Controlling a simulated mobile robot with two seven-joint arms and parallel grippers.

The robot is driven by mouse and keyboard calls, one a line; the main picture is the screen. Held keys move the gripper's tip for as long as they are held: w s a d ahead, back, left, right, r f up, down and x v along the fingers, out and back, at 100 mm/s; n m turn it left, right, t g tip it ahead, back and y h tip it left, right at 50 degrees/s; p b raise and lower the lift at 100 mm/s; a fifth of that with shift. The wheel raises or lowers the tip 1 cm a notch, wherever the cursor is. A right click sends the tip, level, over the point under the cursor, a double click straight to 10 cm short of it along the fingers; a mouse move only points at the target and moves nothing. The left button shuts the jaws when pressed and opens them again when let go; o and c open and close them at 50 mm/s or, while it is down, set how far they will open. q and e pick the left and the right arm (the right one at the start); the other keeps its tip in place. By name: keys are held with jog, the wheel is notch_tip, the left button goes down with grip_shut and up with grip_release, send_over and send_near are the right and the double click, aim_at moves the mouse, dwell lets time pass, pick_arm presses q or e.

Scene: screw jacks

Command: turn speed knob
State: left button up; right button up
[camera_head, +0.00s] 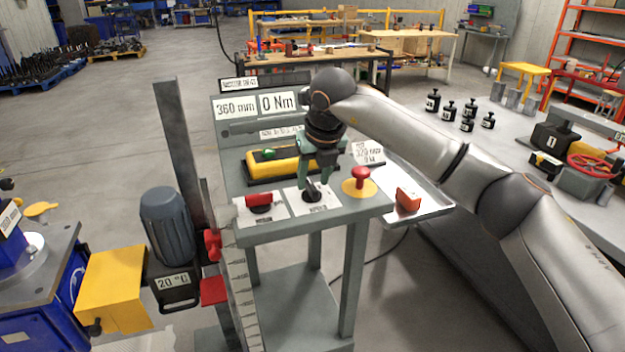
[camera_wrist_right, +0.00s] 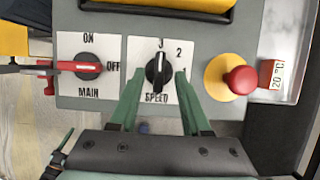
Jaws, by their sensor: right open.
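The black speed knob (camera_wrist_right: 158,72) sits on a white plate marked SPEED with the numbers 1, 2 and 3. It stands upright in the right wrist view, its white mark pointing up toward the 3. It also shows in the head view (camera_head: 312,191). My right gripper (camera_wrist_right: 159,78) is open, with one green finger on each side of the knob and gaps between them and it. In the head view the right gripper (camera_head: 315,182) reaches down over the panel at the knob. My left gripper is not in view.
The red main switch (camera_wrist_right: 88,67) is left of the speed plate, its handle horizontal in line with OFF. A red mushroom button (camera_wrist_right: 241,80) on a yellow disc is to the right. A yellow-and-black box (camera_head: 278,165) lies behind. The displays (camera_head: 255,105) read 360 mm and 0 Nm.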

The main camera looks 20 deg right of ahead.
jog(key=shift+x, duration=0.8)
jog(key=shift+c, duration=0.4)
grip_shut()
